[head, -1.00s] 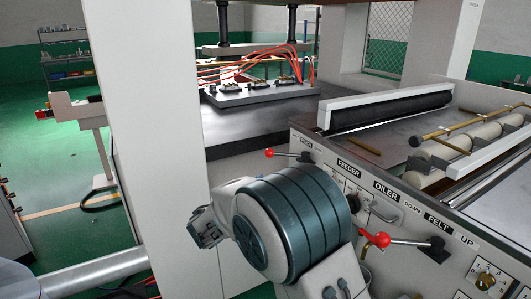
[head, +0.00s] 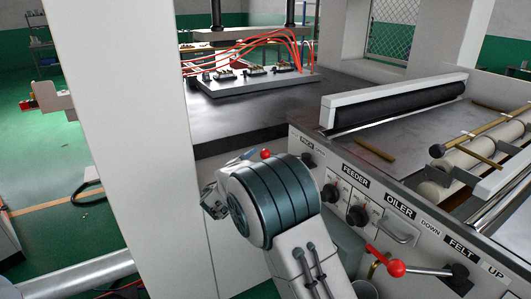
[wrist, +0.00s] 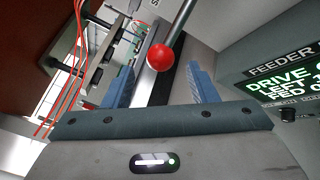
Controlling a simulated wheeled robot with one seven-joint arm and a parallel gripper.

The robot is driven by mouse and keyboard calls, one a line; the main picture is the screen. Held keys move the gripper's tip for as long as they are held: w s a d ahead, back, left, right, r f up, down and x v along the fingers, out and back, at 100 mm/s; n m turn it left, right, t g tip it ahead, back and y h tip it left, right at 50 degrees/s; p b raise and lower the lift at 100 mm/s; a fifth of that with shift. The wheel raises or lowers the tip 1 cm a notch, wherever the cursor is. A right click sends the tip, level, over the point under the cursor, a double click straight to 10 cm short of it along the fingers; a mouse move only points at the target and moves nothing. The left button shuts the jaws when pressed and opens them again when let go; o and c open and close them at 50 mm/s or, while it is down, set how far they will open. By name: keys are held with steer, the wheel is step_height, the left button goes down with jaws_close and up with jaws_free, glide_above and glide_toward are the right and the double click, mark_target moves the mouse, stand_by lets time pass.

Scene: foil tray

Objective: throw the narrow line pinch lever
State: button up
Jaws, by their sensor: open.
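The pinch lever has a red ball knob (head: 265,154) at the left end of the machine's front panel, by a small label. In the head view my arm covers most of its rod. In the wrist view the red knob (wrist: 161,57) and its grey rod (wrist: 181,20) show clearly. My gripper (wrist: 158,72) is open, with one blue finger on each side of the knob in that view. The knob appears between or just beyond the fingertips; I cannot tell the exact depth. I see no finger touching it. The fingers are hidden in the head view.
A second red-knobbed lever (head: 396,268) stands out from the panel at lower right, near my arm. Panel dials (head: 357,215) and a handle (head: 391,231) lie between. A white upright (head: 120,120) stands to the left. A lit display (wrist: 288,83) shows at right in the wrist view.

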mark_target(263, 157)
steer(key=x, duration=0.5)
steer(key=shift+w+d+p, duration=0.15)
steer(key=shift+w+p, duration=0.1)
steer(key=shift+p, duration=0.1)
jaws_close()
